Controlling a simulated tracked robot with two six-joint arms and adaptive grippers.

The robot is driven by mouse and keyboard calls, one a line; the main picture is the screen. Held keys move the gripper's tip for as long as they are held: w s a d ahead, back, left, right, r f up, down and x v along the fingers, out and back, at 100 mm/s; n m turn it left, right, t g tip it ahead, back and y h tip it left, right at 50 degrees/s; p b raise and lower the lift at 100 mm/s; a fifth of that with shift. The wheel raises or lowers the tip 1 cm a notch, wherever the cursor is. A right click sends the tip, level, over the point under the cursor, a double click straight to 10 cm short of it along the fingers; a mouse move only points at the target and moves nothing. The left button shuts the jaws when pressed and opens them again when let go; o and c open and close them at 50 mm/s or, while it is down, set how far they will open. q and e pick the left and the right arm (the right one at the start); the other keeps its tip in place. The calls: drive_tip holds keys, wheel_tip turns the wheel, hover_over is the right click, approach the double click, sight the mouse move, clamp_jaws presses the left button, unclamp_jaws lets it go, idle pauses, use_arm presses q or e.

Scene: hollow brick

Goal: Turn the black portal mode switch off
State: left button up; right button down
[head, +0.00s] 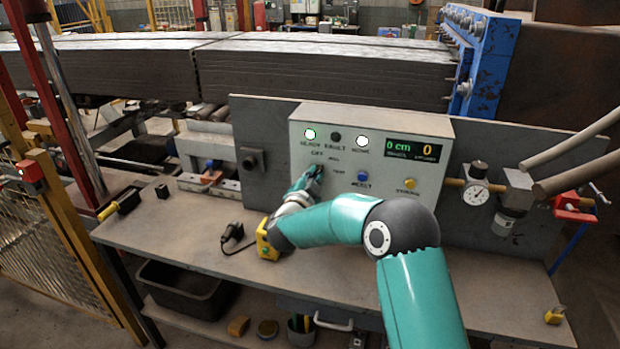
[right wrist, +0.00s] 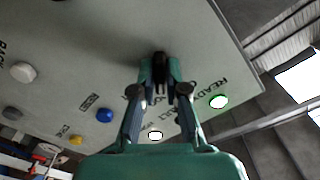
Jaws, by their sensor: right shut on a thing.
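The grey control panel (head: 440,180) stands at the back of the workbench. My right gripper (head: 314,174) is at the panel's lower left, on the black portal mode switch, which it mostly hides in the head view. In the right wrist view, the dark knob of the switch (right wrist: 160,66) sits between the two fingertips of my right gripper (right wrist: 160,88). The fingers are shut on it. Which way the knob points cannot be told. My left gripper is not in view.
A blue button (head: 363,177) and a yellow button (head: 410,184) are right of the switch. Above it are a green-lit lamp (head: 310,134), a dark lamp (head: 336,136) and a white lamp (head: 362,141). A gauge (head: 476,194) stands right of the panel.

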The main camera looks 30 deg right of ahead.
drive_tip(key=n, duration=0.4)
drive_tip(key=shift+d+r, duration=0.3)
drive_tip(key=shift+d, duration=0.05)
drive_tip(key=shift+n+p, duration=0.65)
drive_tip(key=shift+n, duration=1.45)
drive_tip(key=c, duration=1.2)
unclamp_jaws()
drive_tip(key=shift+f, duration=0.15)
drive_tip(key=shift+a, duration=0.1)
